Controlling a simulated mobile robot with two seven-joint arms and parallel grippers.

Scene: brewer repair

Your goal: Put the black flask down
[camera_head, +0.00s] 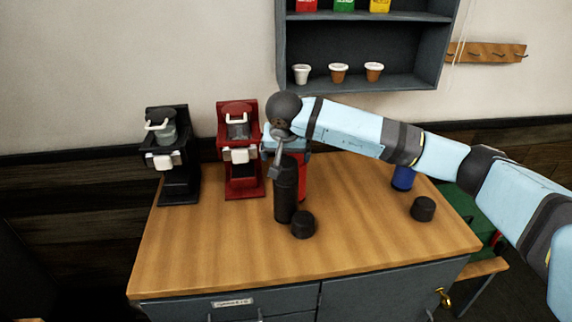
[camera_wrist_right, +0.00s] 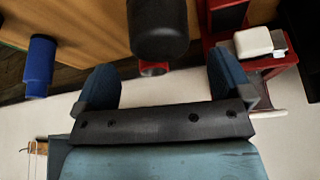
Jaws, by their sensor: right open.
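The black flask (camera_head: 286,192) stands upright on the wooden table (camera_head: 210,245), left of its middle. My right gripper (camera_head: 277,165) is at the flask's upper end in the head view. In the right wrist view, the dark end of the flask (camera_wrist_right: 158,30) shows just beyond and between the two spread fingers (camera_wrist_right: 165,80). The right gripper is open, with a gap on each side of the flask and nothing held. The flask's top is partly hidden by the gripper in the head view. My left gripper is not in view.
Black (camera_head: 178,170) and red (camera_head: 240,160) brewers stand at the back left. One dark cap (camera_head: 303,225) lies close to the flask, another (camera_head: 423,208) at the right. A blue flask (camera_head: 403,178) stands behind my arm, and a red object (camera_head: 303,183) behind the black flask. The front left is clear.

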